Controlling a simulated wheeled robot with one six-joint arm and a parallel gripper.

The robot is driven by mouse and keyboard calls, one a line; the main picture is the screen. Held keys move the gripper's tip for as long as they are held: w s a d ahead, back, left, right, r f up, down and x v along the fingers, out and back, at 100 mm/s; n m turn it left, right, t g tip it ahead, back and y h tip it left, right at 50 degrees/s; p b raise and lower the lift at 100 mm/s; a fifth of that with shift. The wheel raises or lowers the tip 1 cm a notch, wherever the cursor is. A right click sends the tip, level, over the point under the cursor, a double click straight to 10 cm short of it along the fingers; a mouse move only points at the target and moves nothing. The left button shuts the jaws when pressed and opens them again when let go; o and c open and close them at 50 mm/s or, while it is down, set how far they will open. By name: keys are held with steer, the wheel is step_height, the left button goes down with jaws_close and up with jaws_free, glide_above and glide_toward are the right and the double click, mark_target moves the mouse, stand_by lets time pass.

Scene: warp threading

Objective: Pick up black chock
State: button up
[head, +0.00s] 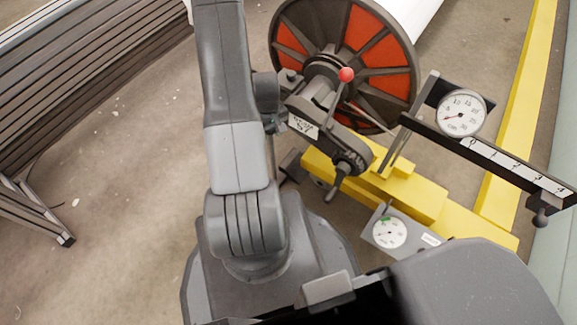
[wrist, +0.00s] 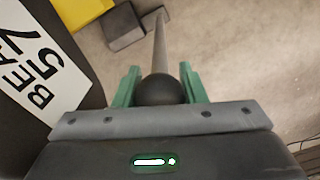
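The black chock (wrist: 124,26) is a dark block low by the yellow base, with a thin grey rod (wrist: 160,48) rising to a black ball knob (wrist: 161,90). In the head view the chock (head: 291,165) shows partly, beside the base's left end and right of my arm. My gripper (wrist: 160,84) has green fingers, one on each side of the knob. The knob fills the gap, and the fingers look closed against it. In the head view my arm and nearby parts mostly hide the fingers.
A reel with red panels (head: 370,48) and a crank bracket with a white label (head: 303,126) stand close right of my arm. A yellow base (head: 420,197), dial gauge (head: 461,113) and scale beam (head: 500,162) lie further right. Floor (head: 130,180) at left is clear.

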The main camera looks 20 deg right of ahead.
jaws_close()
steer(key=shift+r, duration=0.1)
